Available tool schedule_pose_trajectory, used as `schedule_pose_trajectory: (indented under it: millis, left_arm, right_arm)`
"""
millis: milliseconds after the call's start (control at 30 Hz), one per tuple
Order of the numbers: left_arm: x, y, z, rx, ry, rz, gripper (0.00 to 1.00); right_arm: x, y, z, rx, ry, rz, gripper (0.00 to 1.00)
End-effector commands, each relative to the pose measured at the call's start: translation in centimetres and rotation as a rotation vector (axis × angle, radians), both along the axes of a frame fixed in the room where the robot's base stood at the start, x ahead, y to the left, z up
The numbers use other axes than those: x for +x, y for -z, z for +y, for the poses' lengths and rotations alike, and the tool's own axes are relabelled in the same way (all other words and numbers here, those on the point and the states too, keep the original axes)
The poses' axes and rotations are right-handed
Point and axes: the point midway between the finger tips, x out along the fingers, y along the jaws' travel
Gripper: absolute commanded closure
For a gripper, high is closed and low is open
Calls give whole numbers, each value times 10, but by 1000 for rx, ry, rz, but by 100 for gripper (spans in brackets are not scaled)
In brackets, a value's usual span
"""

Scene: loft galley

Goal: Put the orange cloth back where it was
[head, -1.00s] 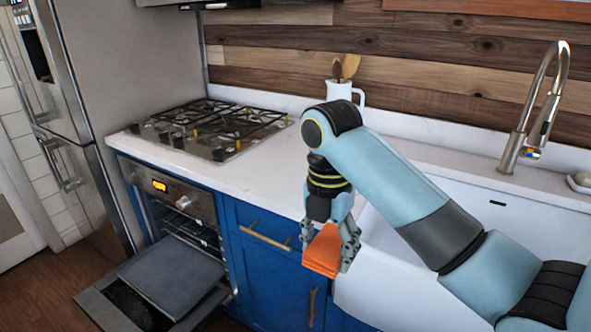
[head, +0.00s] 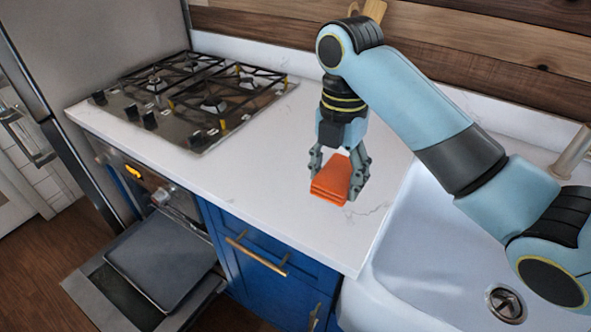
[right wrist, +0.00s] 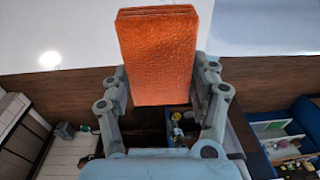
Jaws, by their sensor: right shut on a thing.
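The orange cloth (head: 333,182) is a small folded block, held between the fingers of my right gripper (head: 339,172). In the head view it shows against the white countertop (head: 262,180) between the stove and the sink. I cannot tell whether it touches the counter or hangs just above it. In the right wrist view the cloth (right wrist: 157,55) fills the space between both fingers of the right gripper (right wrist: 160,95), which is shut on it. My left gripper is not in view.
A gas stove (head: 195,98) sits at the left of the counter. The white sink (head: 440,240) is at the right, with a drain (head: 506,303) and part of a faucet (head: 572,150). The oven door (head: 95,290) hangs open below, with a grey tray (head: 160,262). Counter left of the cloth is clear.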

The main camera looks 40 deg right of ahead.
Motion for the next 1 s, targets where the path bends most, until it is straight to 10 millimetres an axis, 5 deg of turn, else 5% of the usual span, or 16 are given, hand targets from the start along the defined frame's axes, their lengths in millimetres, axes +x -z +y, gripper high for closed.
schedule_pose_trajectory:
  millis: [267,533,1000]
  left_arm:
    - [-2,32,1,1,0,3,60]
    - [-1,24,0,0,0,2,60]
    - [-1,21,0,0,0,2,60]
  right_arm:
    - [51,35,8,5,1,1,91]
    - [104,63,14,2,1,2,91]
    - [114,109,15,1,0,1,91]
